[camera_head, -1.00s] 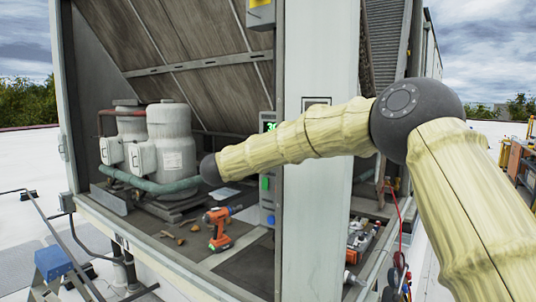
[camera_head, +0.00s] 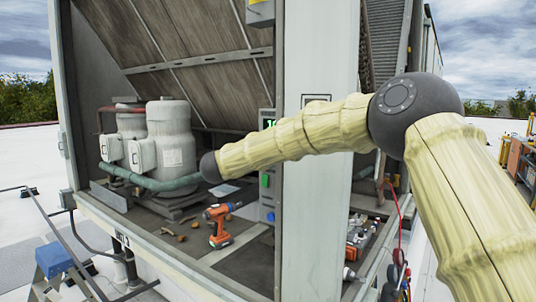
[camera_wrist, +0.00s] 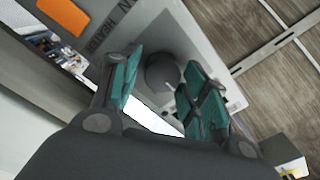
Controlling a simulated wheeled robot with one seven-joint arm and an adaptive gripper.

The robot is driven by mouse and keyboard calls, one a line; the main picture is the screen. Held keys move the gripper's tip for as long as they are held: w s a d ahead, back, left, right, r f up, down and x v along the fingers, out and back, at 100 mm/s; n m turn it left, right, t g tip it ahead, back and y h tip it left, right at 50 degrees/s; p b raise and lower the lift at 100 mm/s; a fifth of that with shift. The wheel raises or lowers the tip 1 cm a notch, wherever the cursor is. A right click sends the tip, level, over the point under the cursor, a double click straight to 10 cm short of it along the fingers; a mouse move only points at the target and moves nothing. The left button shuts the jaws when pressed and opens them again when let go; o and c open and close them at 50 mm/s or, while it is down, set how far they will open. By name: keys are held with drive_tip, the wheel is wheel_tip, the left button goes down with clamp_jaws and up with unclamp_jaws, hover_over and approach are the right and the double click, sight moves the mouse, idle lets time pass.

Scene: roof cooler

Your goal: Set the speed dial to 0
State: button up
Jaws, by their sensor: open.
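The speed dial (camera_wrist: 163,73) is a round dark grey knob with a small light mark on its edge, on a grey panel (camera_wrist: 190,35) in the wrist view. My gripper (camera_wrist: 161,66) is open, with its teal fingers on either side of the knob. I cannot tell whether either finger touches it. In the head view the control panel (camera_head: 266,205) is a narrow grey strip, with a lit green display (camera_head: 269,124) partly hidden by the post and my arm. The dial and my gripper are hidden there.
An orange drill (camera_head: 218,225) stands on the cooler floor, left of the panel. Grey compressors (camera_head: 172,145) stand further left. A white post (camera_head: 318,215) is right of the panel. Part of the panel lettering shows in the wrist view.

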drive_tip(key=v, duration=1.2)
drive_tip(key=shift+d, duration=0.1)
